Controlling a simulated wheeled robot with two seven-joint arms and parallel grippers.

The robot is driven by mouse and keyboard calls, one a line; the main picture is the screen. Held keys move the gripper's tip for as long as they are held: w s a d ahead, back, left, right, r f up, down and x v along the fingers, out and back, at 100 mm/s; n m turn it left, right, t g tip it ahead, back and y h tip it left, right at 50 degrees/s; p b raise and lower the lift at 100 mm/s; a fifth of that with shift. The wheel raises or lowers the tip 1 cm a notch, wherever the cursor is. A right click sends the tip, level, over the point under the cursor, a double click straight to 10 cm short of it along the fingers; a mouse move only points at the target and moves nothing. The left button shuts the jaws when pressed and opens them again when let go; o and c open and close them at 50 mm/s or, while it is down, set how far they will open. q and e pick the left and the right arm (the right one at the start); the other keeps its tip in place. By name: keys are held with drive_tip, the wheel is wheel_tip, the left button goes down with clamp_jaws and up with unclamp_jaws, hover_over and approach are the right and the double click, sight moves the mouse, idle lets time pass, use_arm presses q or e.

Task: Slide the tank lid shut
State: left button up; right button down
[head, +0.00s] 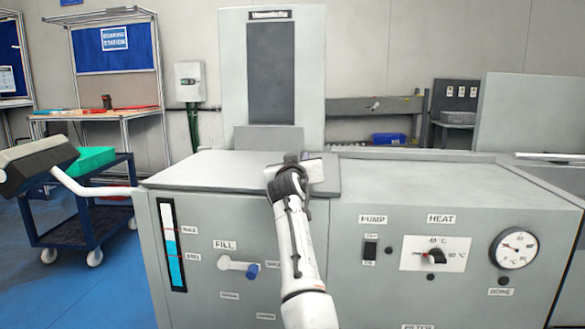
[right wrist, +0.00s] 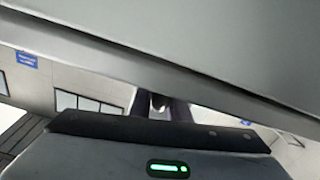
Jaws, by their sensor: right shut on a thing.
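The tank lid (head: 215,170) is a flat grey slab on the left part of the grey tank machine's top, lying level. No opening shows beside it in the head view. My right gripper (head: 293,162) is at the lid's right part, with my white arm reaching up in front of the machine. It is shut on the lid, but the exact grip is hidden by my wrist. In the right wrist view, a large grey surface fills the top, and the dark gripper fingers (right wrist: 165,104) show partly below it. My left gripper is not in view.
The machine's front (head: 345,290) carries a level gauge (head: 171,245), a fill lever (head: 238,266), a heat knob (head: 436,257) and a dial (head: 514,248). A tall grey panel (head: 305,70) stands behind the lid. The top right of the lid (head: 430,180) is clear. A blue cart (head: 75,235) stands left.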

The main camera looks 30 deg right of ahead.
drive_tip(key=shift+a+r, duration=0.15)
drive_tip(key=c, duration=1.7)
unclamp_jaws()
drive_tip(key=shift+w, duration=0.2)
